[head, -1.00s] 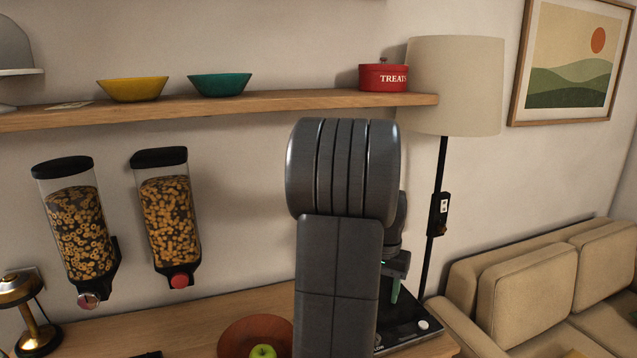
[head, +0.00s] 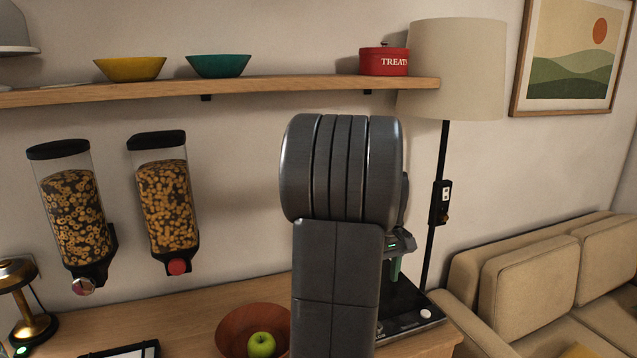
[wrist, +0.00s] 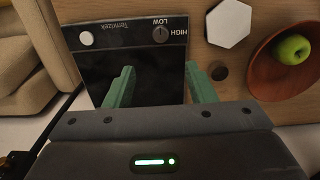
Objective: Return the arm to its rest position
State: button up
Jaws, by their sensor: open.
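My gripper (wrist: 160,88) shows in the wrist view with its two green fingers apart and nothing between them. It is above a black hot plate (wrist: 110,50) that has a dial and a white button. In the head view my arm stands folded in the middle and hides most of my gripper; a green finger (head: 396,270) shows at its right edge, over the hot plate (head: 408,312).
A brown bowl (head: 228,330) with a green apple (head: 262,345) sits on the wooden counter (head: 190,318). A white hexagonal piece (wrist: 229,22) lies beside the hot plate. A wall shelf (head: 290,84) holds bowls and a red treats tin (head: 384,61). A floor lamp (head: 455,70) stands behind.

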jog(key=shift+s+n+b, duration=0.1)
jog(key=shift+n+b, duration=1.5)
jog(key=shift+n, duration=2.3)
